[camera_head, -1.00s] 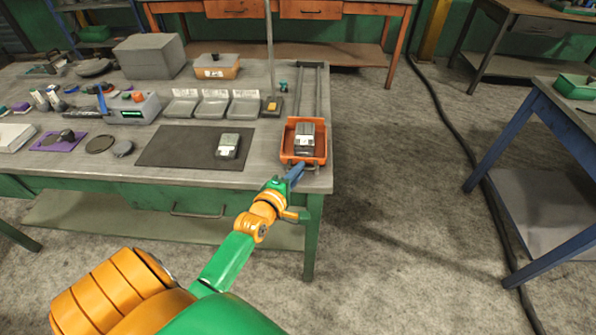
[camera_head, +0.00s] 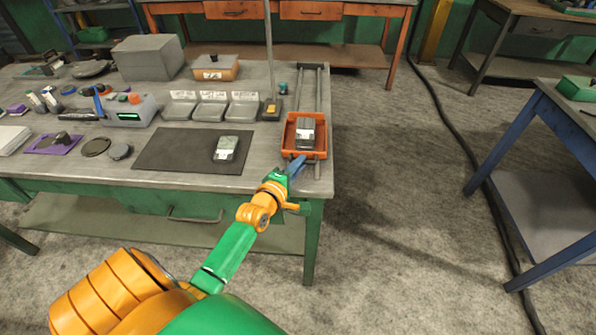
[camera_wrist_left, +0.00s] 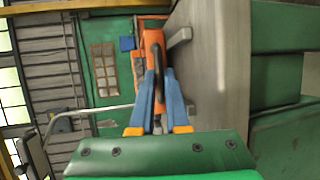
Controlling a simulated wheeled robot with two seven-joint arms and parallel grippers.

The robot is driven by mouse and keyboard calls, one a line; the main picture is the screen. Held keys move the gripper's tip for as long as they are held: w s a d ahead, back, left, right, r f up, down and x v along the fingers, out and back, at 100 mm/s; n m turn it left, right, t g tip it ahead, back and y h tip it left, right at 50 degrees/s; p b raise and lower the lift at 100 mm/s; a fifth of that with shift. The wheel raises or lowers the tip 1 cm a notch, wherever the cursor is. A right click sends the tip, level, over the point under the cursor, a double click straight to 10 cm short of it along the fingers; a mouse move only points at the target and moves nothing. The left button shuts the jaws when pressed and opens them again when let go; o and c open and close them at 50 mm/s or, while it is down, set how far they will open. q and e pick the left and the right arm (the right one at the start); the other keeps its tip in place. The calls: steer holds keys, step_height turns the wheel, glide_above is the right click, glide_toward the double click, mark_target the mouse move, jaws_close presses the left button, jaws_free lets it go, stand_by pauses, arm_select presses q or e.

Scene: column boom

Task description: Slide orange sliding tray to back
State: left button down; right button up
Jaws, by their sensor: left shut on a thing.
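The orange sliding tray (camera_head: 289,147) sits at the right edge of the grey workbench, on two parallel rails that run back to a dark crossbar. A dark grey device with a pale label (camera_head: 305,132) lies in the tray. My left gripper (camera_head: 298,164) is at the tray's front side, with blue fingers. In the left wrist view, the fingers (camera_wrist_left: 157,98) are shut on the tray's dark handle (camera_wrist_left: 157,65), and the orange tray front (camera_wrist_left: 152,40) stands just beyond. The fingers hide part of the handle. My right gripper is not in view.
The rails (camera_head: 319,95) behind the tray look clear. A thin upright post (camera_head: 269,50) and a small dark block with a yellow top (camera_head: 271,108) stand left of them. A dark mat (camera_head: 165,150) with another device (camera_head: 225,149) lies left of the tray.

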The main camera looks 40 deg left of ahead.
arm_select(q)
steer(key=shift+w+a+f, duration=0.2)
steer(key=shift+w+a, duration=0.3)
steer(key=shift+w, duration=0.3)
steer(key=shift+s+d, duration=0.1)
steer(key=shift+s, duration=0.05)
steer(key=c, duration=1.2)
jaws_free()
steer(key=shift+s+d+r, duration=0.2)
steer(key=shift+s+r, duration=0.1)
steer(key=shift+w+a+f, duration=0.1)
steer(key=shift+w+f, duration=0.05)
steer(key=v, duration=0.7)
steer(key=shift+p, duration=0.4)
